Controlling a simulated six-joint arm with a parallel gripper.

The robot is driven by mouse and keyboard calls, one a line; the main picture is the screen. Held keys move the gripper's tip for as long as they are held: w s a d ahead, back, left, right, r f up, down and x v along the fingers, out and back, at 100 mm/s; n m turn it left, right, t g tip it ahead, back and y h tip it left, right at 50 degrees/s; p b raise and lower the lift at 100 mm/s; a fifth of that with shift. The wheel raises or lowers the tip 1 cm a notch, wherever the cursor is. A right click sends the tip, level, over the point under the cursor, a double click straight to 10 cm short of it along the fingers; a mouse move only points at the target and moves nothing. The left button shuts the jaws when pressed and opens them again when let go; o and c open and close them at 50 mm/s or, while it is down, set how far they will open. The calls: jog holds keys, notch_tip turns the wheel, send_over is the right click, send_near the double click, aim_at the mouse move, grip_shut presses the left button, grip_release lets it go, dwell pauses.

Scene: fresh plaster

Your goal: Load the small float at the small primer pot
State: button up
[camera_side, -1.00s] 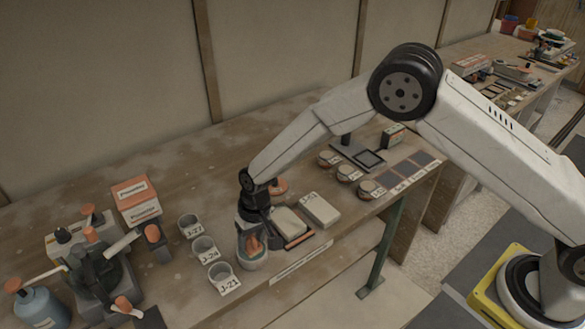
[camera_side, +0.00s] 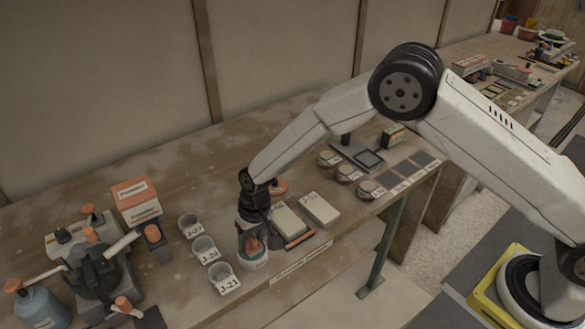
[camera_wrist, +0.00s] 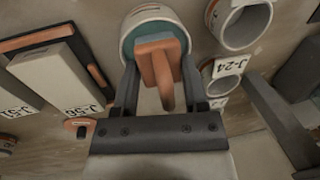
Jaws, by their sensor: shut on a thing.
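My gripper (camera_wrist: 166,100) is shut on the small float (camera_wrist: 160,62), a tool with an orange-brown handle and board and a pale blue edge. In the wrist view the float's far end lies within the rim of the small primer pot (camera_wrist: 133,22), a pale round pot with bluish-green contents. In the side view my gripper (camera_side: 252,229) points down over the pot (camera_side: 256,265), and the orange float (camera_side: 252,244) shows inside its mouth. How deep the float sits, and whether it touches the contents, I cannot tell.
Grey cups labelled J-21 (camera_side: 223,279), J-24 (camera_side: 206,250) and J-27 (camera_side: 190,226) stand close left of the pot. Pale blocks (camera_side: 320,209) lie to its right. Orange-and-white boxes (camera_side: 136,200) stand farther back left. The bench's front edge is near the pot.

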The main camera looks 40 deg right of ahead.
jog(key=shift+r, duration=3.35)
jog(key=shift+d, duration=0.1)
jog(key=s+d+r, duration=0.2)
jog(key=d, duration=0.6)
jog(key=s+d+r, duration=0.2)
jog(key=s+d, duration=0.1)
jog(key=d, duration=0.5)
jog(key=s+d+r, duration=0.2)
jog(key=s+d, duration=0.1)
jog(key=d, duration=0.5)
jog(key=shift+d+r, duration=0.15)
jog(key=shift+d, duration=0.15)
